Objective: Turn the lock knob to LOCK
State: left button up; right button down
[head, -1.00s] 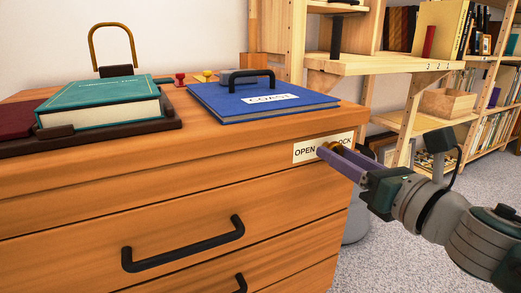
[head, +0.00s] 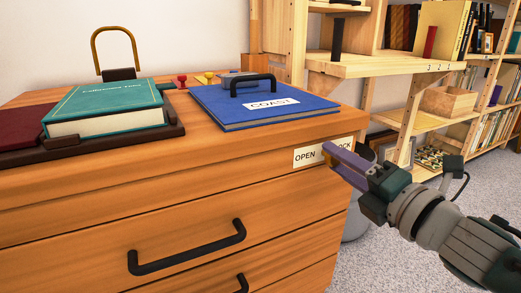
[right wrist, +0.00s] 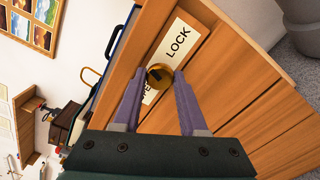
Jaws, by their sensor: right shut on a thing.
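The brass lock knob (right wrist: 160,77) sits on a white label (right wrist: 176,45) at the top right of the chest's front. In the right wrist view LOCK reads clearly and OPEN is partly hidden by a finger. My right gripper (right wrist: 160,82) has its purple fingertips on either side of the knob and is shut on it. In the head view the right gripper (head: 336,155) comes in from the right and covers part of the label (head: 305,158). A dark mark shows on the knob's face, but I cannot tell which word it points to. My left gripper is not in view.
The wooden chest (head: 90,225) has black drawer handles (head: 190,250). Shelves (head: 400,70) stand at the right, with carpet (head: 385,250) below.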

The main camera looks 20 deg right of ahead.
jog(key=m+p, duration=0.1)
jog(key=m, duration=0.4)
jog(key=shift+r, duration=0.1)
jog(key=shift+m, duration=0.3)
dwell(0.4)
jog(key=shift+c, duration=2.3)
grip_release()
jog(key=shift+s+p, duration=0.1)
jog(key=shift+p, duration=0.2)
jog(key=s+p, duration=0.2)
jog(key=s, duration=0.7)
jog(key=shift+s+d+p, duration=0.3)
jog(key=shift+s+d, duration=0.05)
jog(key=shift+d, duration=0.05)
